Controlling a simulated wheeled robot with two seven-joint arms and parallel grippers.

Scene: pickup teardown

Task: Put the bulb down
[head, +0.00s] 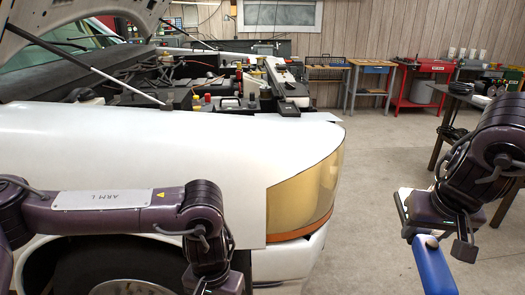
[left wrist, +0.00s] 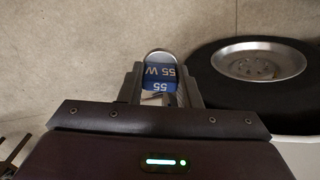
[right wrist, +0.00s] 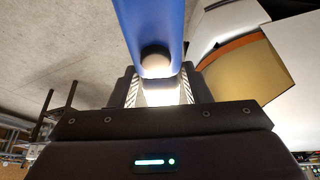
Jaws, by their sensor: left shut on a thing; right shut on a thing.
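The bulb (left wrist: 159,72) is blue with white "55 W" lettering and a clear rounded end. It sits between the fingers of my left gripper (left wrist: 160,90), which is shut on it. Concrete floor shows behind it, with no support touching it in view. The left gripper's fingers and the bulb are out of the head view, below its bottom edge. My right gripper (head: 433,238) is shut on a long blue tool (head: 436,270) at the right of the head view. The tool also shows in the right wrist view (right wrist: 150,25), with a dark round spot near the jaws.
The white pickup (head: 150,140) with raised hood fills the left, its headlight (head: 310,190) at the front corner. A dark table (head: 450,98) stands behind my right arm; benches and a red cart (head: 420,85) stand farther back. Mid-floor is clear.

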